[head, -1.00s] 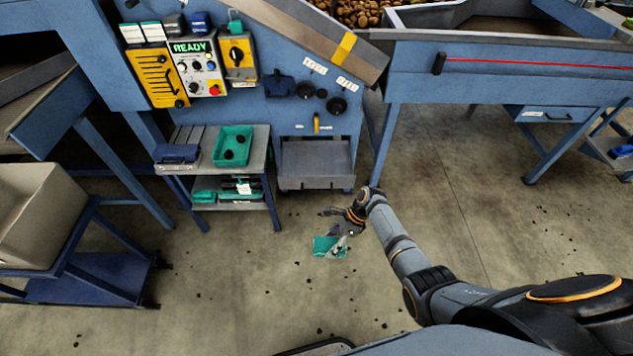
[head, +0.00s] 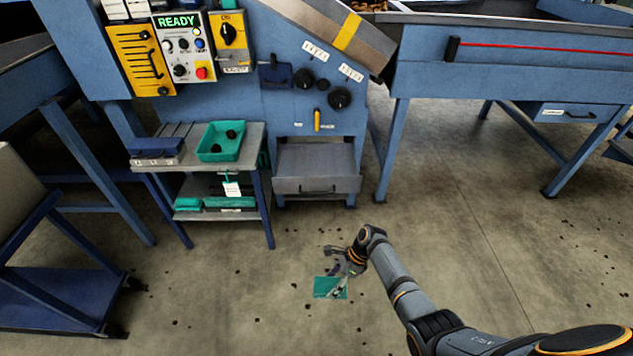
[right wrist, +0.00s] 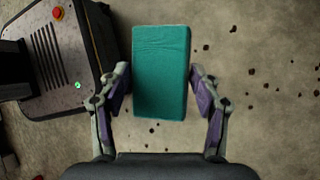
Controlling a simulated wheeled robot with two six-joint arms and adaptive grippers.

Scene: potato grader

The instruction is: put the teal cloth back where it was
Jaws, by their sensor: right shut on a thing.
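The teal cloth (head: 324,288) is a flat, folded rectangular block. My right gripper (head: 341,280) is shut on it and holds it over the concrete floor, in front of the blue machine. In the right wrist view the cloth (right wrist: 160,72) stands out lengthwise between the two fingers of the right gripper (right wrist: 160,92). I cannot tell its exact height above the floor. My left gripper is not in view.
A small two-shelf stand (head: 257,148) holds a teal tray (head: 240,150) with dark lumps, a blue box (head: 157,147), and teal items (head: 188,203) below. A grey drawer (head: 318,186) is right of it. A blue trolley (head: 60,295) stands left. Open floor with crumbs lies between.

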